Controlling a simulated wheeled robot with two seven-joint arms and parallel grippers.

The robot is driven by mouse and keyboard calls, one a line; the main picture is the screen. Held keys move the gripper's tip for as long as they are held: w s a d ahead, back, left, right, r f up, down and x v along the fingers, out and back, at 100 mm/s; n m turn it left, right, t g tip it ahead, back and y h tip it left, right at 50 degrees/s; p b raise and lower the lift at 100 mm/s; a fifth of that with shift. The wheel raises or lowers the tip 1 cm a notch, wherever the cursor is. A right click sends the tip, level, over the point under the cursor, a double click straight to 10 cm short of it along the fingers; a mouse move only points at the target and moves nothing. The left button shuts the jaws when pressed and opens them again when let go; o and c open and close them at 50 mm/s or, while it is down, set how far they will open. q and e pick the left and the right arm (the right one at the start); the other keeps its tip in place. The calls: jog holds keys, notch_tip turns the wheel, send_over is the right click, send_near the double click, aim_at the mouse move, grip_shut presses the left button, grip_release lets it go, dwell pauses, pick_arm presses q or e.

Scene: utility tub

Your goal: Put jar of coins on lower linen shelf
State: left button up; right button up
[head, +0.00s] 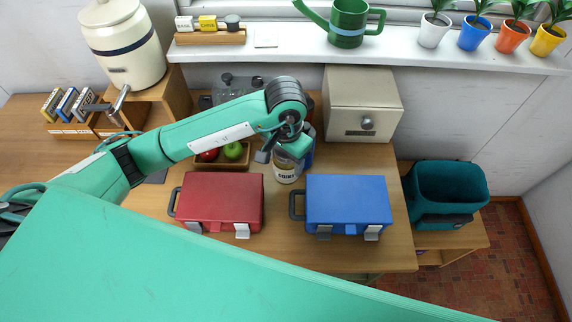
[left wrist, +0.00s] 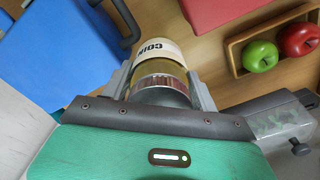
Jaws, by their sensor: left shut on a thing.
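The jar of coins (head: 287,172) has a pale label with dark lettering and stands at the table between the red and blue boxes, behind their front edges. In the left wrist view the jar (left wrist: 158,62) lies between my two fingers, its shiny lid toward the palm and its label reading "COIN". My left gripper (head: 284,156) is shut on the jar from above. The gripper also shows in the left wrist view (left wrist: 160,85). I cannot tell whether the jar's base touches the table. My right gripper is not in view. I cannot identify the lower linen shelf.
A red box (head: 222,198) and a blue box (head: 348,200) flank the jar. Behind are a fruit tray (head: 244,163) and a cream box (head: 362,100). A teal tub (head: 450,190) stands on a lower wooden surface (head: 468,237) at right. A window sill (head: 390,55) holds pots.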

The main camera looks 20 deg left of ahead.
aim_at(286, 170)
pick_arm(q)
jog(key=shift+f+p, duration=0.7)
jog(key=shift+f, duration=1.75)
jog(key=shift+w, duration=0.1)
jog(key=shift+f, duration=0.2)
jog(key=o, duration=1.1)
jog(key=shift+o, duration=0.2)
jog(key=shift+r, duration=0.1)
